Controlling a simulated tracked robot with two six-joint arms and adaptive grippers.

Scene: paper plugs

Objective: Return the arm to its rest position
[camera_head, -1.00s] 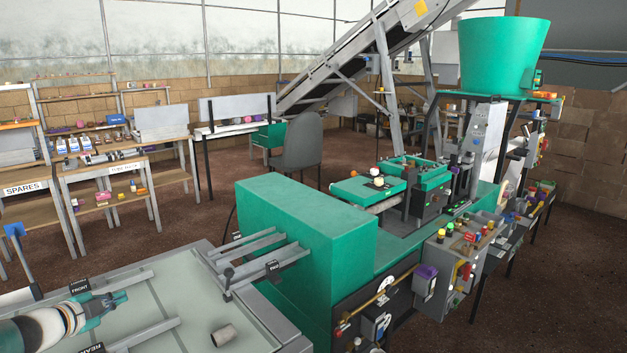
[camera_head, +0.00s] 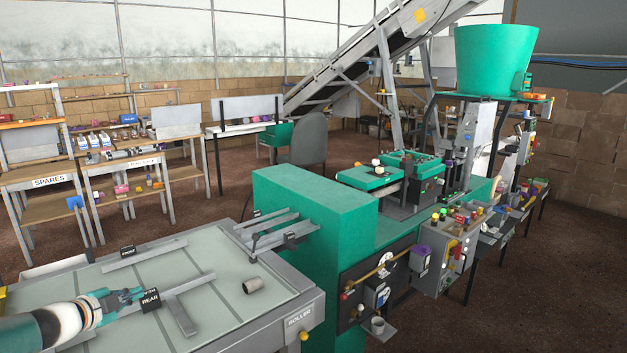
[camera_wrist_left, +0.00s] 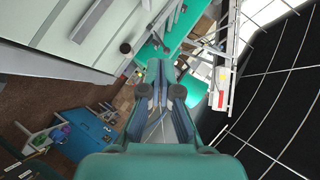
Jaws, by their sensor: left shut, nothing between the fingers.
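My left gripper (camera_head: 138,294) is shut and empty in the head view. Its teal fingers point right, above the pale table (camera_head: 205,255), with the REAR label (camera_head: 151,299) right by the tips. In the left wrist view the closed fingers (camera_wrist_left: 160,82) point up the picture with nothing between them. My right gripper does not show.
Metal rails (camera_head: 188,316) stand up from the table near the gripper. A large green machine (camera_head: 315,220) adjoins the table's right end. Shelves and benches (camera_head: 130,165) stand at the back left. The table between gripper and cylinder is partly clear.

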